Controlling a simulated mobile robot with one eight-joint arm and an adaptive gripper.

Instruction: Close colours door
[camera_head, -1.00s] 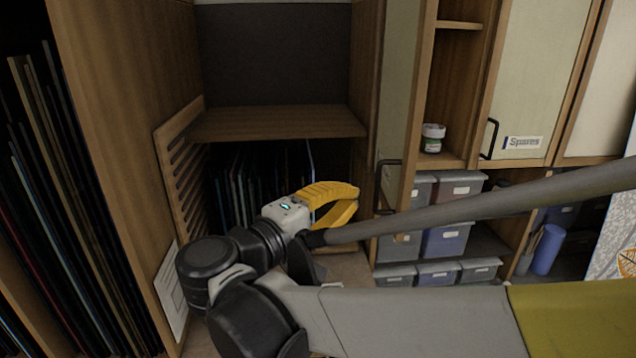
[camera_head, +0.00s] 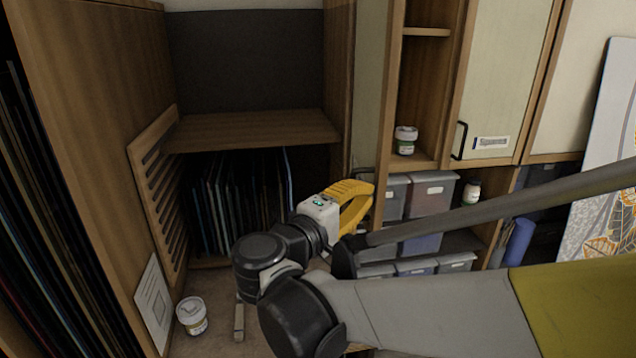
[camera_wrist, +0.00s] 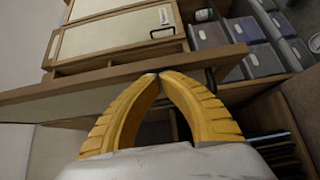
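A cream-panelled, wood-framed door (camera_head: 371,85) stands open, seen almost edge-on right of the open niche. I take it as the colours door; no label on it is readable. Its dark handle (camera_head: 360,178) is partly hidden behind my gripper. In the wrist view the door (camera_wrist: 75,103) crosses slantwise just beyond the fingertips. My gripper (camera_head: 369,193) has yellow fingers near the door's lower end. In the wrist view its fingertips (camera_wrist: 158,76) meet, with nothing visible between them. I cannot tell whether they touch the door.
A closed door (camera_head: 505,80) labelled "Spares" is to the right, beside an open shelf with a jar (camera_head: 405,140). Grey bins (camera_head: 430,195) sit below. A white jar (camera_head: 192,316) stands at lower left, by a slatted panel (camera_head: 165,195). Folders (camera_head: 240,195) fill the niche's lower part.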

